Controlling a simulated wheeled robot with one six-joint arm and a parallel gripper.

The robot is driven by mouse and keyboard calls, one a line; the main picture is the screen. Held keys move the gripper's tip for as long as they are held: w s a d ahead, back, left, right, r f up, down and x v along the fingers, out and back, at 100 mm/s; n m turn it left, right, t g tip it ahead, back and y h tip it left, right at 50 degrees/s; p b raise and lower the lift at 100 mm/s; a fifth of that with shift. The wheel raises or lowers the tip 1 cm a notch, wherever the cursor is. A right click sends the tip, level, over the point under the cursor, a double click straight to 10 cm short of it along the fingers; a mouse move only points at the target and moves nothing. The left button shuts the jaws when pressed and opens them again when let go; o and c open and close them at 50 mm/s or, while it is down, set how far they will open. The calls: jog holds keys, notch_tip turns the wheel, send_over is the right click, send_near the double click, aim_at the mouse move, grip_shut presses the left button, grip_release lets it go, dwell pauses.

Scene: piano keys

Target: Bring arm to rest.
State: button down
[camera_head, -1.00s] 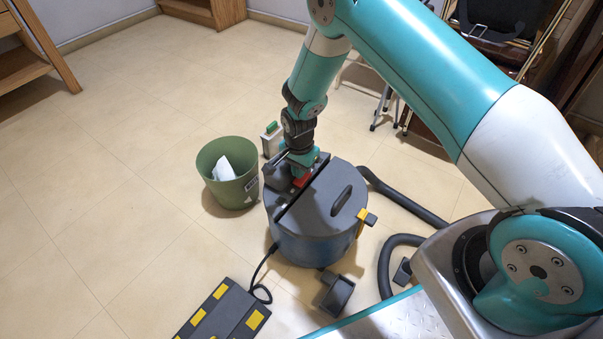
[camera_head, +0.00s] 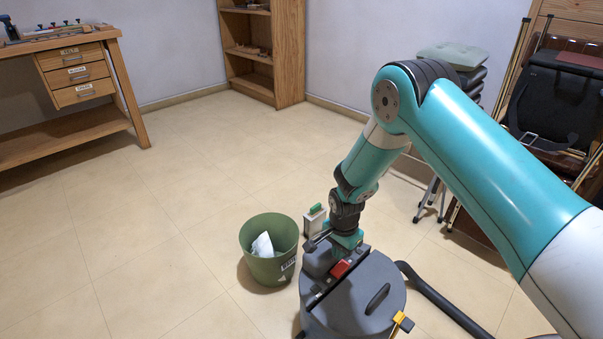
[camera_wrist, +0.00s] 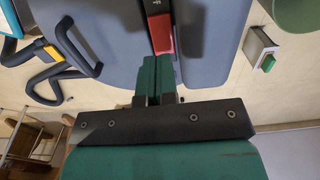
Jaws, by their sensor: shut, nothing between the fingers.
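My arm reaches down from the right in the head view. My gripper (camera_head: 344,250) is shut and empty, low over the grey canister vacuum (camera_head: 377,285). It is right beside the vacuum's red switch (camera_head: 341,268). In the wrist view my gripper (camera_wrist: 155,66) shows its two green fingers together, their tips close to the red switch (camera_wrist: 161,35). I cannot tell whether they touch it.
A green bin (camera_head: 270,270) with white paper stands left of the vacuum, and a small white box with a green top (camera_head: 314,220) behind it. A black hose (camera_head: 440,300) lies to the right. A workbench (camera_head: 65,130) stands at the left; the floor between is clear.

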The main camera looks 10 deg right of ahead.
jog(key=s+a+r+n+y, duration=0.1)
jog(key=s+a+r+n, duration=0.2)
jog(key=r, duration=0.8)
jog(key=s+a+r+n+y, duration=0.1)
jog(key=s+r+n, duration=0.3)
jog(key=r, duration=0.8)
jog(key=s+r+n+y, duration=0.1)
jog(key=s+r+n, duration=0.55)
jog(key=s, duration=0.45)
jog(key=s+r+n+y, duration=0.1)
jog(key=s+r+n, duration=0.4)
jog(key=s+r, duration=0.4)
notch_tip(320, 180, up, 31)
jog(key=s+p, duration=0.1)
jog(key=p, duration=3.1)
jog(key=shift+a, duration=0.35)
